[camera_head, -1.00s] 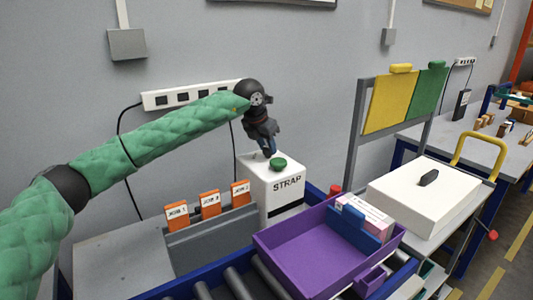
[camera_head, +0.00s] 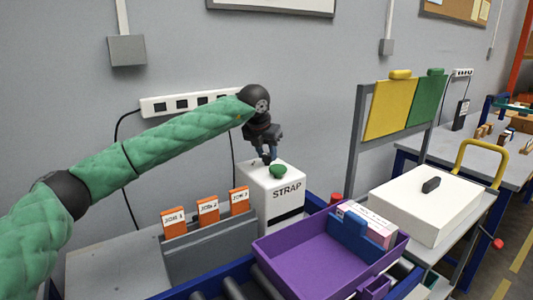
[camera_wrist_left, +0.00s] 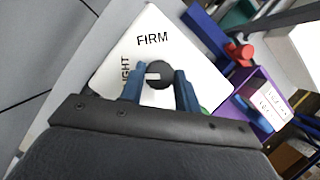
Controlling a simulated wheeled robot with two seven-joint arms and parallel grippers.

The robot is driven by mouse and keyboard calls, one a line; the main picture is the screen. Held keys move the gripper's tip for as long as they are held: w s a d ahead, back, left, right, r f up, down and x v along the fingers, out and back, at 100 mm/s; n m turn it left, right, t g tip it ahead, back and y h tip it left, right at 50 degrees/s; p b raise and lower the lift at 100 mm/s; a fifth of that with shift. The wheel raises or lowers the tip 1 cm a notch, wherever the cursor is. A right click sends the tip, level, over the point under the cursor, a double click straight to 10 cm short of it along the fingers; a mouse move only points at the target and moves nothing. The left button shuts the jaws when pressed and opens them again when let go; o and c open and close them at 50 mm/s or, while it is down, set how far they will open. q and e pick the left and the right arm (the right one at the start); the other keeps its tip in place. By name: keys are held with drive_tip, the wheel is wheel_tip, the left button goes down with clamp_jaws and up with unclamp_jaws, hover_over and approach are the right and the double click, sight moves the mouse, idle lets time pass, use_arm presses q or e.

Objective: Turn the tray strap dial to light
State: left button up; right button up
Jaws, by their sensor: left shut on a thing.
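The white strap machine (camera_head: 285,203), marked STRAP on its front, stands against the wall behind the conveyor. Its dark round dial (camera_wrist_left: 159,75) shows in the left wrist view, on the white top. A white mark on the dial points left in that view, toward the side lettering, of which "IGHT" is readable; the word FIRM is above the dial. My left gripper (camera_head: 269,158) is over the machine's top; in the left wrist view its blue fingers (camera_wrist_left: 160,88) are shut on the dial from both sides. My right gripper is not in view.
A green button (camera_head: 278,170) sits on the machine's top close to my left fingers. A purple tray (camera_head: 300,262) with a blue block and a box is in front. Orange job cards (camera_head: 208,210) stand to the left. A red knob (camera_head: 336,198) is right of the machine.

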use_arm(q)
drive_tip(key=o, duration=1)
drive_tip(key=shift+s+a+r, duration=0.1)
drive_tip(key=shift+r, duration=0.2)
drive_tip(key=shift+b+v, duration=0.6)
drive_tip(key=shift+v, duration=2.9)
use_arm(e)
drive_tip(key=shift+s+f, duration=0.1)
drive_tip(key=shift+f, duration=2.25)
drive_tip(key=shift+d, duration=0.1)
